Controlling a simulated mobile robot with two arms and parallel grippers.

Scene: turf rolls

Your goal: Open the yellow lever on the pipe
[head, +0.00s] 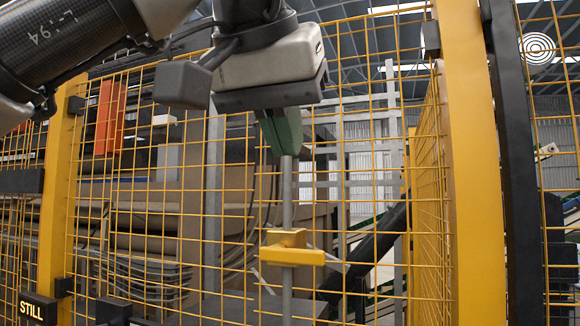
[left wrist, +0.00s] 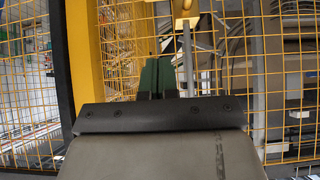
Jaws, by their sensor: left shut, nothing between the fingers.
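The yellow lever (head: 291,248) sits on a thin grey upright pipe (head: 287,205) in front of the mesh fence. Its bar lies crosswise to the pipe in the head view. The lever shows at the top edge of the left wrist view (left wrist: 185,10), with the pipe (left wrist: 188,55) below it. My left gripper (head: 285,148) has green fingers, which are shut and empty. In the head view they are above the lever and apart from it, over the pipe's upper part. In the left wrist view the fingers (left wrist: 157,76) are just left of the pipe; I cannot tell if they touch it.
A yellow mesh fence (head: 150,215) stands behind the pipe. A thick yellow post (head: 470,170) and a dark post stand to the right. A sign reading STILL (head: 38,309) is at the lower left. Racks and stacked sheets lie behind the fence.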

